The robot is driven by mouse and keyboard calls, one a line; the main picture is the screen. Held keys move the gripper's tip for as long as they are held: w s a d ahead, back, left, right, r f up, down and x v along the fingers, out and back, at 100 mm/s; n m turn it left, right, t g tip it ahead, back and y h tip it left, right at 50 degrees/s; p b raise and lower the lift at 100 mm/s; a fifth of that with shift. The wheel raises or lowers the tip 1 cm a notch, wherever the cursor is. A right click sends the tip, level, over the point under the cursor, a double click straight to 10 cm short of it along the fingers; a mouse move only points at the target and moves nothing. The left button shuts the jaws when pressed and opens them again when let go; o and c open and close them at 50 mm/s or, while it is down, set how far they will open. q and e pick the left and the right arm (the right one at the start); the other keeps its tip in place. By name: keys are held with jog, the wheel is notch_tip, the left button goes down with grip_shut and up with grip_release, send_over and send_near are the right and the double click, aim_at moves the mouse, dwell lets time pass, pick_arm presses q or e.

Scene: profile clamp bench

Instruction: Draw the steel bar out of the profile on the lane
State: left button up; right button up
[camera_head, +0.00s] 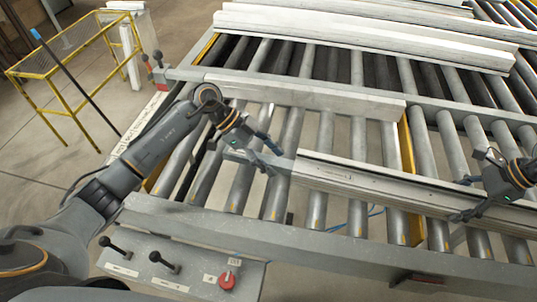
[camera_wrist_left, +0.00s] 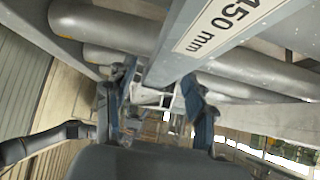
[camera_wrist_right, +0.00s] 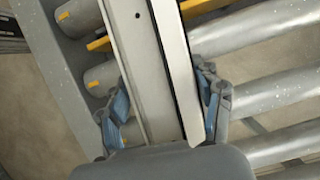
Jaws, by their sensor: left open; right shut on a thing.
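A pale profile (camera_head: 370,182) lies across the rollers of the lane. The grey steel bar (camera_head: 240,156) sticks out of its left end. In the left wrist view the bar (camera_wrist_left: 190,55) bears a white label (camera_wrist_left: 215,22) reading "450 mm". My left gripper (camera_head: 272,158) is open at the bar, with its blue-padded fingers (camera_wrist_left: 161,108) on either side of the bar's line. I cannot tell whether a finger touches it. My right gripper (camera_head: 472,198) is shut on the profile near its right part; in the right wrist view the profile (camera_wrist_right: 155,70) runs between the fingers.
Another pale profile (camera_head: 305,94) lies behind on the cross rail, and longer ones (camera_head: 365,36) lie further back. A control panel with black levers (camera_head: 164,262) and a red knob (camera_head: 227,280) is at the front. A yellow-framed rack (camera_head: 70,65) stands at the left.

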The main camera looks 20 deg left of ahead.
pick_arm(q)
jog(key=shift+c, duration=0.4)
grip_shut()
jog(key=shift+a, duration=0.1)
jog(key=shift+a, duration=7.95)
jog(key=shift+o, duration=0.3)
grip_release()
